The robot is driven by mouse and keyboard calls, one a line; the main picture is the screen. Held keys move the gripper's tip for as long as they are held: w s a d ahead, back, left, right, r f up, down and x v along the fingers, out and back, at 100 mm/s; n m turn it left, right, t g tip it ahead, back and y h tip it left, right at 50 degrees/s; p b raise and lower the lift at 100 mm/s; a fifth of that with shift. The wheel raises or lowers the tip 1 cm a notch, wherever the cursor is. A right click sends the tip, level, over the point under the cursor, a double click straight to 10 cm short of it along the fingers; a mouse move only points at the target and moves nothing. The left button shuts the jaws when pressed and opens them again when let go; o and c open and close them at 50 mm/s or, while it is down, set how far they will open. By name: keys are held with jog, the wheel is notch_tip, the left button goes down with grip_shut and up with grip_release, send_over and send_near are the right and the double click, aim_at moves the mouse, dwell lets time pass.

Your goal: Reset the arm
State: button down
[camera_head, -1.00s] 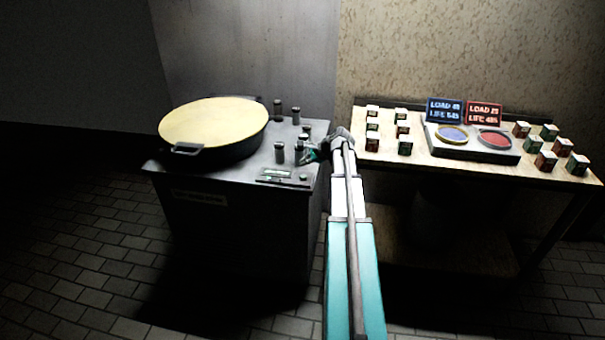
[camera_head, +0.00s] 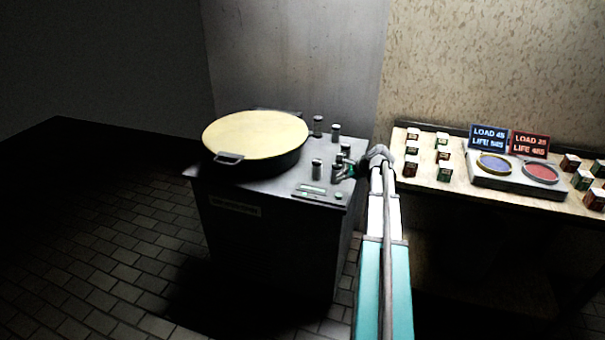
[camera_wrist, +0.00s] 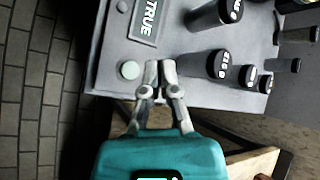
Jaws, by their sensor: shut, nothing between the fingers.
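My arm (camera_head: 384,270), teal and pale grey, reaches forward from the bottom of the head view. My gripper (camera_wrist: 154,72) is shut and empty in the wrist view. Its fingertips are over the edge of the grey cabinet top (camera_wrist: 115,55), close to a round pale green button (camera_wrist: 130,70). In the head view the gripper's end is partly hidden by the wrist, at the cabinet's right edge. I cannot tell whether the fingers touch the surface.
A large round pan (camera_head: 256,138) with a yellow top and dark cylinders (camera_head: 317,168) stand on the cabinet. A panel (camera_wrist: 148,20) reads TRUE. To the right, a wooden table (camera_head: 425,178) holds small boxes, a two-dish scale (camera_head: 515,176) and two signs. Tiled floor (camera_head: 110,240) lies clear at left.

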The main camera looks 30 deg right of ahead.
jog(key=a+n+g+p, duration=0.3)
jog(key=a+n, duration=0.3)
jog(key=a, duration=1)
jog(key=s+a+r+n+g+h+p, duration=0.1)
jog(key=s+a+n+g+p, duration=0.1)
jog(key=s+a+n, duration=0.3)
jog(key=s+a+r+n+g+h+p, duration=0.1)
jog(key=s+a+n, duration=0.5)
jog(key=a, duration=0.7)
jog(key=s+a+r+n+g+h+p, duration=0.1)
jog(key=s+a+n+p, duration=0.3)
jog(key=a, duration=0.6)
jog(key=shift+s+r+n+g, duration=0.75)
jog(key=shift+r+n+g, duration=0.05)
jog(key=shift+r, duration=0.1)
